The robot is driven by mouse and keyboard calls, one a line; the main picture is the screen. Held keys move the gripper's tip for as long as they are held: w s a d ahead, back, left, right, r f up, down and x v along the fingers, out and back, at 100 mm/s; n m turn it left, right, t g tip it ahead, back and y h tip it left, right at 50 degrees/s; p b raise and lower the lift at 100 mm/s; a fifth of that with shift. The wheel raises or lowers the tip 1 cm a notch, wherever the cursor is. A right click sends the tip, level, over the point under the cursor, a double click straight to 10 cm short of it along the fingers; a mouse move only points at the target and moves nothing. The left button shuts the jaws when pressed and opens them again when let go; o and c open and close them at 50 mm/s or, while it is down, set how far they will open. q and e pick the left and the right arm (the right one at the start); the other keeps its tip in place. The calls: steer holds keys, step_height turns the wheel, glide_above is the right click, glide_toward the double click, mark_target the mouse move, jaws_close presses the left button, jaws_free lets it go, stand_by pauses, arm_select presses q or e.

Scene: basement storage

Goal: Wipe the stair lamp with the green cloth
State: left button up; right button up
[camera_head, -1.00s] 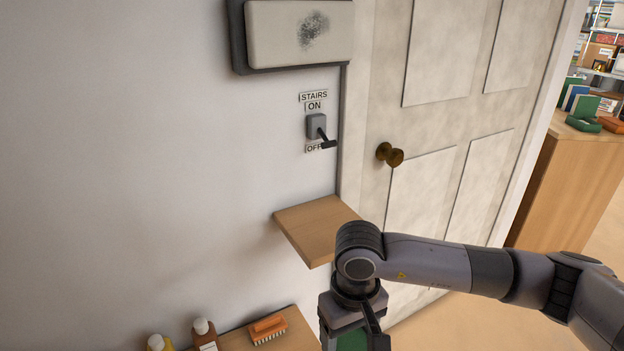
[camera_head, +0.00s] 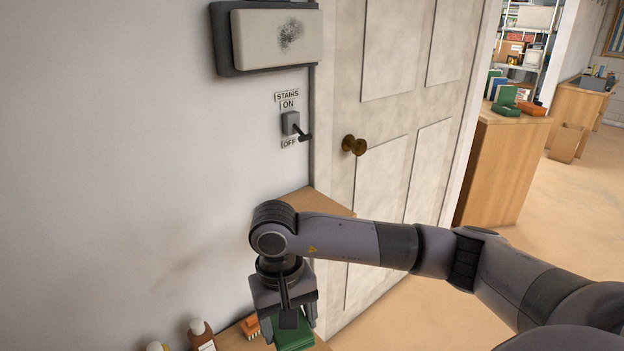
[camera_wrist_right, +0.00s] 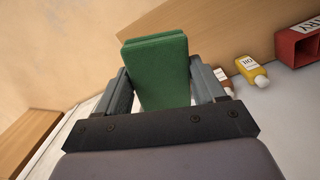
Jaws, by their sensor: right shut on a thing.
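The stair lamp (camera_head: 275,38) is a pale flat panel in a dark housing on the wall, at the top of the head view. A dark grey smudge marks its face. My right gripper (camera_head: 288,318) points down, below the lamp and in front of the wall, and is shut on the green cloth (camera_head: 294,334). The cloth looks like a thick folded pad. In the right wrist view the cloth (camera_wrist_right: 158,72) sits between the two fingers. I cannot tell whether it touches the lower shelf. My left gripper is not in view.
A switch (camera_head: 291,124) labelled STAIRS has its lever down towards OFF. A small wooden ledge (camera_head: 318,200) juts out below, partly behind my arm. A door with a brass knob (camera_head: 354,145) stands to the right. Bottles (camera_head: 200,337) and an orange brush (camera_head: 249,325) are near the gripper.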

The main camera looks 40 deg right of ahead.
steer(key=w+d+r+m+g+y+b, duration=0.25)
steer(key=w+r+m+y, duration=0.45)
steer(key=w+r+m, duration=0.9)
steer(key=d+r+m+t+h+b, duration=0.25)
steer(key=d+r+m+t, duration=0.55)
steer(key=r+m+t, duration=0.4)
steer(key=d+r+m+t+h+b, duration=0.1)
steer(key=d+r+m+t+h, duration=0.2)
steer(key=d+r+m+t, duration=0.75)
arm_select(q)
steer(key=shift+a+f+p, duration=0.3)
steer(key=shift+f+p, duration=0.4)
steer(key=shift+p, duration=0.2)
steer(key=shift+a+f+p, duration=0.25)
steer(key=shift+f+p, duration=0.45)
steer(key=shift+p, duration=0.15)
arm_select(e)
steer(key=shift+w+a+r+m+g, duration=0.25)
steer(key=shift+w+a+r+m, duration=0.3)
steer(key=shift+w, duration=0.55)
steer(key=shift+w+a+r+m+g, duration=0.3)
steer(key=shift+w+a, duration=0.3)
steer(key=shift+w, duration=0.5)
steer(key=shift+w+a+r+m+g, duration=0.15)
steer(key=shift+w+a+r+m, duration=0.3)
steer(key=shift+w, duration=0.65)
steer(key=shift+a+f, duration=0.1)
steer(key=shift+a, duration=0.05)
